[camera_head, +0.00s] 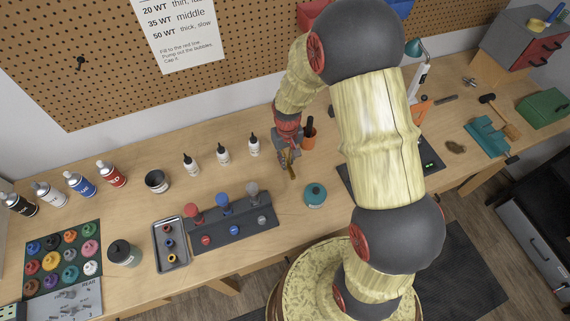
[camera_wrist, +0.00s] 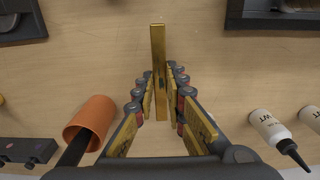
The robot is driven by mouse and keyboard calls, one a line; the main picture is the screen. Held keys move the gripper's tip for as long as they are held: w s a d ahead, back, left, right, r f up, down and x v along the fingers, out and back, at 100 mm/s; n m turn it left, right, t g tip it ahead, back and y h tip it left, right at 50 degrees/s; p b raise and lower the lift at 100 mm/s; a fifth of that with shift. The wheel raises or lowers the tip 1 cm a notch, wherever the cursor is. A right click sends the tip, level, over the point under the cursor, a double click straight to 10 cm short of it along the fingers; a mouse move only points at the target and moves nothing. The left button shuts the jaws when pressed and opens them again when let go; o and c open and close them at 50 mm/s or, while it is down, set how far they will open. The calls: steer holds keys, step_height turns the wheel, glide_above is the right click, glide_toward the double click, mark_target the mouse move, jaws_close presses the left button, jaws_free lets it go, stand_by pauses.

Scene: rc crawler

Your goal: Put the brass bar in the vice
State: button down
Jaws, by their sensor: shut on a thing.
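The brass bar (camera_wrist: 158,48) is a long gold strip between my gripper's fingers (camera_wrist: 162,95) in the wrist view. My gripper is shut on it, and the bar's far end sticks out beyond the fingertips. In the head view my gripper (camera_head: 288,158) is over the middle of the bench, and the bar (camera_head: 292,173) shows small below it. Whether the bar touches the bench is hard to tell. A teal tool that looks like the vice (camera_head: 485,136) stands at the right of the bench, well apart from my gripper. Its jaw gap is too small to make out.
An orange cup (camera_head: 308,139) stands close to my gripper, with white bottles (camera_head: 222,154) to the left. A teal round pot (camera_head: 315,194) is nearby. A hammer (camera_head: 498,112) and a green box (camera_head: 544,106) flank the vice. My arm hides part of the bench.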

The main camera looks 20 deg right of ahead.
steer(key=shift+w+a+f, duration=0.15)
steer(key=shift+w+f, duration=0.1)
steer(key=shift+f, duration=0.1)
steer(key=shift+w+f, duration=0.1)
steer(key=shift+f, duration=1.5)
steer(key=shift+f, duration=0.1)
steer(key=c, duration=1.8)
jaws_free()
